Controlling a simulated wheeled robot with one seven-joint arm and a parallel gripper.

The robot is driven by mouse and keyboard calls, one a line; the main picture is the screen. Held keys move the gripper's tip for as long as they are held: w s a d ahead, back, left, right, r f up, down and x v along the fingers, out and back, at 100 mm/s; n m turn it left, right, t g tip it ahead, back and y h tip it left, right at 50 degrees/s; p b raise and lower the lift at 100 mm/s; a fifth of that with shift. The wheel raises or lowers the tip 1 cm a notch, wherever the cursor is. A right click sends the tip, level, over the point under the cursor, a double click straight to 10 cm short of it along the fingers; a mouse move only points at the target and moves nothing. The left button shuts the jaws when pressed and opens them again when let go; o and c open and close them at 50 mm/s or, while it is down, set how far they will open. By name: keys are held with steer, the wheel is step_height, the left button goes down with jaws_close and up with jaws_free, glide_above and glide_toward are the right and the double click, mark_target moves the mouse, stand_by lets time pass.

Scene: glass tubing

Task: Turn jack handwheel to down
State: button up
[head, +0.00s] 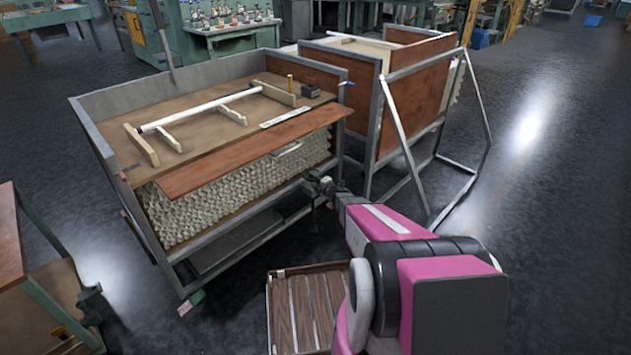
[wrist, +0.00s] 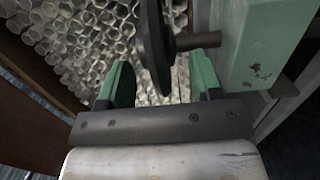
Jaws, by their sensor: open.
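The dark handwheel (wrist: 152,45) shows edge-on in the wrist view, at the top middle. A brown shaft (wrist: 198,41) joins it to the green jack body (wrist: 252,45) on the right. My gripper (wrist: 160,80) is open, with one green-padded finger on each side of the wheel's lower rim. I cannot tell whether either finger touches the rim. In the head view my gripper (head: 328,186) is small and dark at the front right corner of the tubing cart. There the wheel and jack cannot be told apart from it.
The cart (head: 90,128) holds stacked glass tubes (head: 235,190) under a brown board (head: 255,150). A slatted wooden pallet (head: 308,300) lies on the floor beside my arm. A second cart (head: 372,130) with a slanted metal frame (head: 408,150) stands behind. Floor to the right is clear.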

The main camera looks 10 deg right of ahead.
mark_target(306, 177)
steer(key=c, duration=0.9)
